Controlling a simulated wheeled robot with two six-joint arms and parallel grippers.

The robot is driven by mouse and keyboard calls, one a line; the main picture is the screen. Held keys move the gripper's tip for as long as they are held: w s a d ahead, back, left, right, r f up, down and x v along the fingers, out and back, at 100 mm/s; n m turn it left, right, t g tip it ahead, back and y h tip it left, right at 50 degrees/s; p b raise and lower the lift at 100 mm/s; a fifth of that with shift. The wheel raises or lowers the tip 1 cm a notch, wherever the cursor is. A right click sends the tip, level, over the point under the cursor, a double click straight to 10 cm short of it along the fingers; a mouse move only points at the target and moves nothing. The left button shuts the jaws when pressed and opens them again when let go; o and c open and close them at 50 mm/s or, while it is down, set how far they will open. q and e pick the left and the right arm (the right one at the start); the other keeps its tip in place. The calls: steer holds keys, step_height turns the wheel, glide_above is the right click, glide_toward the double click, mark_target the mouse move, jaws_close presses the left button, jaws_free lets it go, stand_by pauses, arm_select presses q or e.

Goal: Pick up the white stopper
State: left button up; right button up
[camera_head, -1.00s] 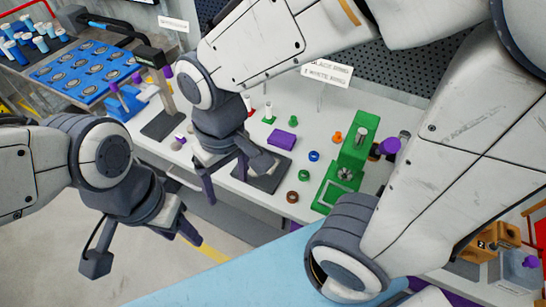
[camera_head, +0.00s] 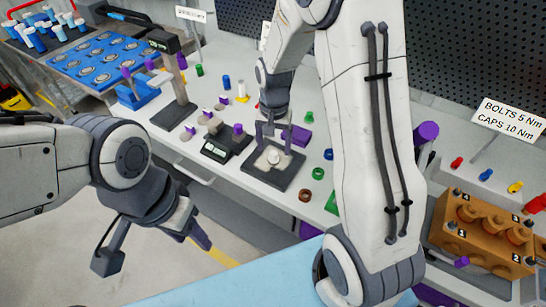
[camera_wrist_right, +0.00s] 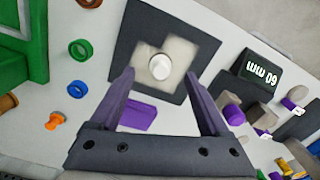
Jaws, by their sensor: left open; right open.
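The white stopper (camera_head: 273,156) stands on a pale patch of a dark square mat (camera_head: 287,181) on the table. In the right wrist view the stopper (camera_wrist_right: 159,66) lies just beyond and between the two fingertips. My right gripper (camera_wrist_right: 159,82) is open and empty, pointing down over the mat; in the head view it (camera_head: 272,139) is close behind the stopper. Contact with the stopper cannot be seen. My left gripper (camera_head: 193,228) is open and empty, off the table's front edge over the floor.
A purple block (camera_wrist_right: 138,117) lies beside the mat. A small scale (camera_head: 216,149) with a display stands to the left. An orange pump block (camera_head: 480,235) is at the right.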

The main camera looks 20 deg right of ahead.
mark_target(273, 153)
step_height(273, 153, down, 4)
steer(key=shift+w+f, duration=0.1)
steer(key=shift+w, duration=0.05)
jaws_close()
steer(key=shift+r, duration=0.2)
